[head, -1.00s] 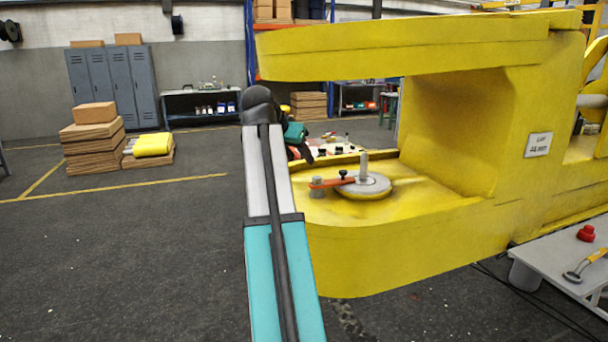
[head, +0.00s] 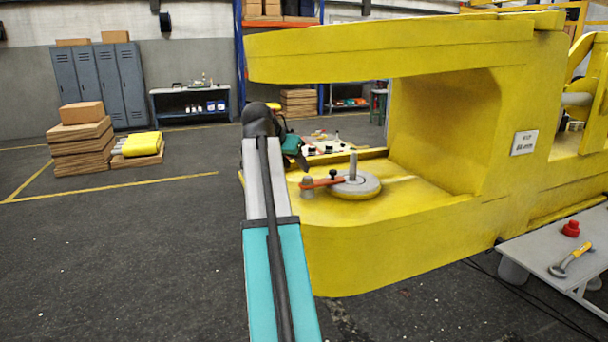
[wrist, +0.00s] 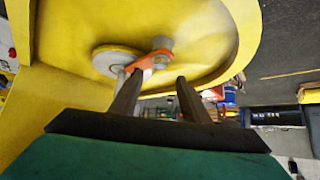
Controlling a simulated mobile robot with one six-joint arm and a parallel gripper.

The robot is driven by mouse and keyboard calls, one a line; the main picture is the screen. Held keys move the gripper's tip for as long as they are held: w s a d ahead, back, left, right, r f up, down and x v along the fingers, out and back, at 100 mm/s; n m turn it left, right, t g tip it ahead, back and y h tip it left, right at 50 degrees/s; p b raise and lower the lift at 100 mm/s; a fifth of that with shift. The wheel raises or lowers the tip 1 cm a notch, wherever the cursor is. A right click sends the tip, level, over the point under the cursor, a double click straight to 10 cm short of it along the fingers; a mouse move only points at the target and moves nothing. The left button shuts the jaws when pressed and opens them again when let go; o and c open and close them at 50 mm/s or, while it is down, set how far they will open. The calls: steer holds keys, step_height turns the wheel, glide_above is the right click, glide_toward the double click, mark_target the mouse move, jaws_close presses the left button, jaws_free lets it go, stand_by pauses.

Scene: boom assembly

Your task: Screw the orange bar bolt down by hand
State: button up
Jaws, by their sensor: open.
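The orange bar (head: 322,183) lies on the yellow boom's lower jaw, its right end over a round grey disc (head: 368,187) with an upright pin (head: 353,164). In the wrist view, the bar (wrist: 150,60) and grey bolt (wrist: 162,44) show just beyond my gripper (wrist: 160,76). Its two dark fingers are apart, with nothing held between them. In the head view, my arm partly hides the gripper, left of and behind the bar.
The boom's upper jaw (head: 370,55) overhangs the lower jaw (head: 400,235). A grey table (head: 535,250) at right holds a red part (head: 571,228) and a yellow-handled tool (head: 572,260). Floor to the left is open, with stacked boxes (head: 82,140) farther back.

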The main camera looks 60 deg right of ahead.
mark_target(307, 178)
steer(key=shift+p+x, duration=1.3)
steer(key=shift+x, duration=3.2)
steer(key=c, duration=1.1)
steer(key=shift+o, duration=0.2)
steer(key=shift+d, duration=0.1)
